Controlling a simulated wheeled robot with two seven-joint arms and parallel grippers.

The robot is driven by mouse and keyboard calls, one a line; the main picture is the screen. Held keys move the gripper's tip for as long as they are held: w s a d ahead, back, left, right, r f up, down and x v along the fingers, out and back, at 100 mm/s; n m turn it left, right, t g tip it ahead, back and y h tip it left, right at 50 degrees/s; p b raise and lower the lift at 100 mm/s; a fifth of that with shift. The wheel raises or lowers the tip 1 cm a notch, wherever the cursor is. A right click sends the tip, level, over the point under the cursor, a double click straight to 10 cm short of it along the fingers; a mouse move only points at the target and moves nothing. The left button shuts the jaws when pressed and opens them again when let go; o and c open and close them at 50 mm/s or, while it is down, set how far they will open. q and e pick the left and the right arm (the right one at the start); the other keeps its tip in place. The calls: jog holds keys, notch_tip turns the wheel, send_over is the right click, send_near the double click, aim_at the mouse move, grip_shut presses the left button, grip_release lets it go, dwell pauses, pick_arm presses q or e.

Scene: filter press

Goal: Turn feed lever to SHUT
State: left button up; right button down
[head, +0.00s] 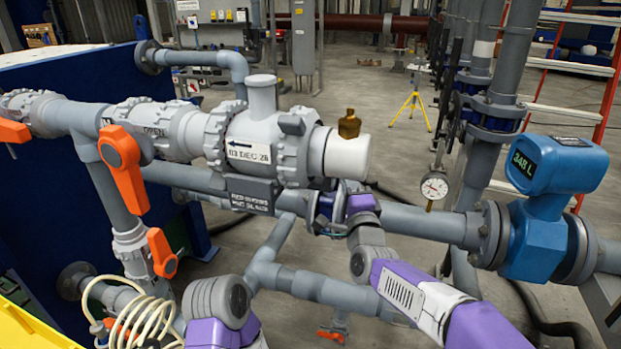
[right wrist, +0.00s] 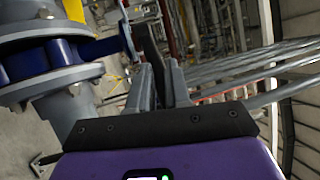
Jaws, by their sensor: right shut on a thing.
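A blue valve (head: 326,208) sits in the grey pipe below the large grey pipe fitting. In the right wrist view its blue body (right wrist: 40,58) is between grey flanges at the left, with a blue stem reaching towards a dark lever (right wrist: 150,48), which I take for the feed lever. My right gripper (right wrist: 158,78) is shut on this lever, one finger on each side. In the head view the right gripper (head: 341,200) is beside the valve, and its fingertips are mostly hidden. No SHUT mark is readable. My left arm shows at the bottom, but its gripper is not visible.
Orange levers (head: 122,165) hang on the left pipes, one by an OPEN mark. A blue flow meter (head: 545,205) reading 348 L and a round gauge (head: 434,187) are to the right. A cream coiled hose (head: 130,315) is at the lower left. Pipes crowd the space around both arms.

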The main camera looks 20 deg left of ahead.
jog(key=s+a+r+p, duration=0.1)
jog(key=s+a, duration=0.1)
jog(key=a, duration=0.6)
jog(key=shift+a+p, duration=0.35)
jog(key=c, duration=1.8)
grip_release()
jog(key=shift+c, duration=0.2)
jog(key=o, duration=1.2)
jog(key=shift+c, duration=0.2)
